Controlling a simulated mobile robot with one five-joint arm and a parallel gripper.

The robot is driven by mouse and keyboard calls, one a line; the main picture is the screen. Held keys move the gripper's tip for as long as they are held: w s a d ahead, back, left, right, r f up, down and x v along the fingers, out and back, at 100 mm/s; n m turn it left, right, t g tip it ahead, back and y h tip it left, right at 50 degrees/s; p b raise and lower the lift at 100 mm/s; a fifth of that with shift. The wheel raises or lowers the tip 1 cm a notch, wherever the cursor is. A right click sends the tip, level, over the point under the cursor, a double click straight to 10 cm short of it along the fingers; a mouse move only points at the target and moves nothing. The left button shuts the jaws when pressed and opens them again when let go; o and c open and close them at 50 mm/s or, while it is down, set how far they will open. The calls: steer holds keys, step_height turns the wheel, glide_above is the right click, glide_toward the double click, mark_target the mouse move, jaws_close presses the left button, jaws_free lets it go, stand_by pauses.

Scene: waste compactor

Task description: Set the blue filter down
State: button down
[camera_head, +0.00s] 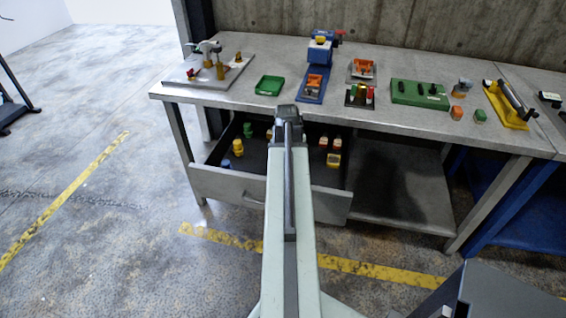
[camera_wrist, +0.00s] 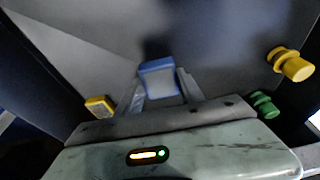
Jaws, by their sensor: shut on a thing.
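The blue filter (camera_wrist: 158,80) is a small blue block seen in the wrist view. It sits between the two fingers of my gripper (camera_wrist: 160,88), which is shut on it. A dark shadow lies on the grey drawer floor just beyond the filter. I cannot tell whether the filter touches the floor. In the head view my arm reaches over the open drawer (camera_head: 238,188) under the bench, and it hides the held filter and the fingers.
A yellow knobbed part (camera_wrist: 291,64) and a green part (camera_wrist: 264,104) stand at the right in the wrist view, with a yellow box (camera_wrist: 99,107) at the left. A small blue item (camera_head: 226,163) is in the drawer's left. The workbench (camera_head: 215,112) above carries several parts.

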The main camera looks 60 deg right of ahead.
steer(key=f+b, duration=0.1)
steer(key=f, duration=0.1)
steer(key=w+f+b, duration=0.1)
steer(key=b, duration=0.1)
steer(key=shift+d+f, duration=0.1)
steer(key=shift+f, duration=0.25)
steer(key=shift+s+f+b, duration=0.2)
steer(key=shift+f+b, duration=0.05)
steer(key=shift+b, duration=0.25)
steer(key=shift+w+r, duration=0.2)
steer(key=shift+f, duration=0.2)
steer(key=c, duration=0.7)
jaws_free()
steer(key=shift+r, duration=0.1)
steer(key=p+v, duration=1.2)
steer(key=shift+r, duration=0.25)
